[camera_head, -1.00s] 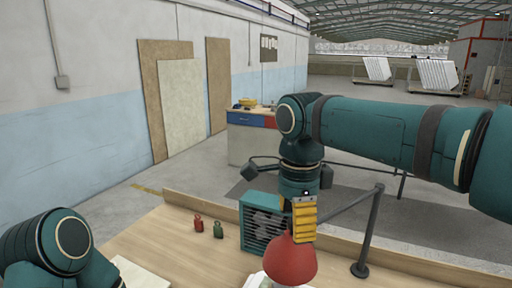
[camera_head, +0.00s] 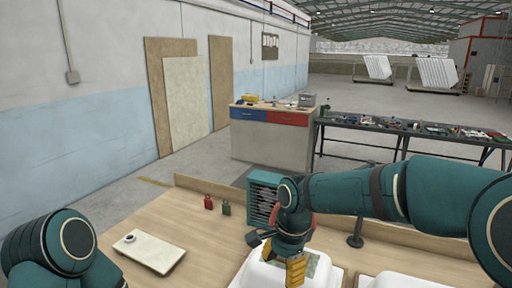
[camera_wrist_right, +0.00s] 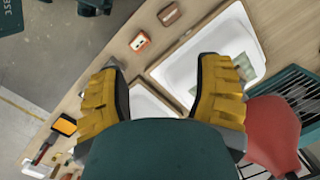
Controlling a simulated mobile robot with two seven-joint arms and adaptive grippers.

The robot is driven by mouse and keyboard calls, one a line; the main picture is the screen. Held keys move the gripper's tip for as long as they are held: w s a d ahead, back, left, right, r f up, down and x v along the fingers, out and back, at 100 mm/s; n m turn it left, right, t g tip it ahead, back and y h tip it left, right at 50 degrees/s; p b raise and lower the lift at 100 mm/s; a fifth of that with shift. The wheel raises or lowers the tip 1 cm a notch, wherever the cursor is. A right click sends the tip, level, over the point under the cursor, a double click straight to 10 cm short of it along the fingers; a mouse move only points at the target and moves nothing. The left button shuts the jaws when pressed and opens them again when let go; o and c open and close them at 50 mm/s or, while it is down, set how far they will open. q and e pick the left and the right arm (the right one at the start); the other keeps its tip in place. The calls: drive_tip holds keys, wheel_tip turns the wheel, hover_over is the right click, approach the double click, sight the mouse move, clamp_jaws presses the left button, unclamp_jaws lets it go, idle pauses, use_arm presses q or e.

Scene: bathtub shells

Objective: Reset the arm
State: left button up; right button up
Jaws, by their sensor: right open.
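My right arm reaches in from the right in the head view. Its gripper (camera_head: 296,272), with yellow fingers, points down over a white bathtub shell (camera_head: 322,281) at the front of the wooden table. In the right wrist view the two yellow fingers (camera_wrist_right: 160,85) are wide apart with nothing held between them. A white shell (camera_wrist_right: 190,72) lies beyond them, with a patterned patch in it. A second white shell (camera_head: 390,281) shows partly at the bottom edge in the head view. My left arm shows at the lower left, but its gripper is out of view.
A teal slatted box (camera_head: 262,190) and a red lamp shade (camera_wrist_right: 272,128) are close to the right gripper. A dark post (camera_head: 357,232) stands to its right. Red (camera_head: 209,202) and green (camera_head: 226,207) small items and a pale board (camera_head: 150,251) lie left.

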drive_tip(key=s+d+f+n+y+b, duration=0.1)
drive_tip(key=s+f+n+b, duration=0.15)
drive_tip(key=f, duration=1.15)
drive_tip(key=s+d+f+n+y+b, duration=0.15)
drive_tip(key=s+f+n, duration=0.25)
drive_tip(key=f, duration=1.1)
use_arm(q)
wheel_tip(320, 180, down, 8)
drive_tip(key=s+b, duration=0.1)
drive_tip(key=b, duration=0.1)
drive_tip(key=shift+s+d+b, duration=0.15)
drive_tip(key=shift+b, duration=0.25)
use_arm(e)
drive_tip(key=s+d+f+n+t, duration=0.2)
drive_tip(key=s+f+n, duration=0.1)
drive_tip(key=s+f, duration=0.6)
use_arm(q)
drive_tip(key=shift+r, duration=0.1)
use_arm(e)
drive_tip(key=shift+w+f, duration=0.1)
